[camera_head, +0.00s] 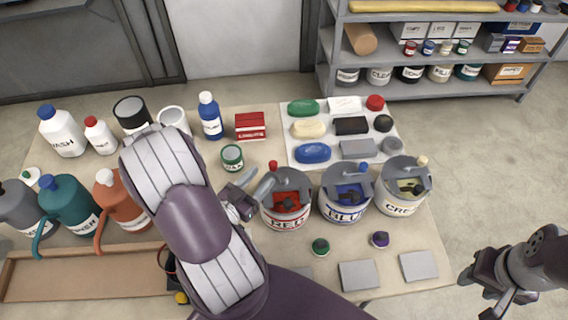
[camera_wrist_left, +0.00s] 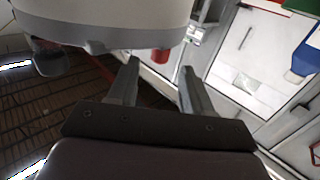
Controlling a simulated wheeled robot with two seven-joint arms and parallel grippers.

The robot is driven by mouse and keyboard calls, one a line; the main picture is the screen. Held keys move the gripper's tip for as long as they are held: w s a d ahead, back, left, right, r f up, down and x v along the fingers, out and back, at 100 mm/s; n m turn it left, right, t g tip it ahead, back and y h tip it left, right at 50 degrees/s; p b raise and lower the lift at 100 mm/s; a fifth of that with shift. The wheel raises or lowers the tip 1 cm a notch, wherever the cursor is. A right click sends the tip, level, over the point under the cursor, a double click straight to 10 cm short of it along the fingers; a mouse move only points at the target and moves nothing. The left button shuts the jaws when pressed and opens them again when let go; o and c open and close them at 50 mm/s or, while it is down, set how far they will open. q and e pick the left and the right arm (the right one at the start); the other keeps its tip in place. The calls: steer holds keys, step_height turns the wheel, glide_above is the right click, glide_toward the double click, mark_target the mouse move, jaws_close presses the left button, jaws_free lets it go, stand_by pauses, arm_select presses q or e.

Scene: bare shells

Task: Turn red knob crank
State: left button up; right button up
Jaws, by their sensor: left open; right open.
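The red paint can (camera_head: 288,218), labelled RED, stands on the table, with a grey crank lid. A small red knob (camera_head: 273,166) stands up at the lid's back edge. My left gripper (camera_head: 262,182) is open just left of the can, its fingers pointing toward the knob. In the left wrist view, its open fingertips (camera_wrist_left: 159,68) have a red piece between or just beyond them, probably the knob; contact is unclear. A big pale body with a grey rim, likely the can, fills the top there. My right gripper (camera_head: 482,292) is open and empty at the lower right, off the table.
A blue can (camera_head: 346,204) and a cream can (camera_head: 400,196) stand close right of the red can. A green jar (camera_head: 232,157) stands behind my left gripper. Bottles crowd the left side. A white mat (camera_head: 342,130) holds several soaps behind the cans.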

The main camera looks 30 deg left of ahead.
mark_target(270, 167)
arm_select(q)
steer(key=w, duration=0.3)
steer(key=w+p, duration=0.1)
steer(key=w, duration=0.2)
steer(key=shift+w+d+r+p, duration=0.15)
steer(key=shift+w+d+p, duration=0.05)
steer(key=shift+w+p, duration=0.1)
steer(key=shift+s, duration=0.15)
jaws_close()
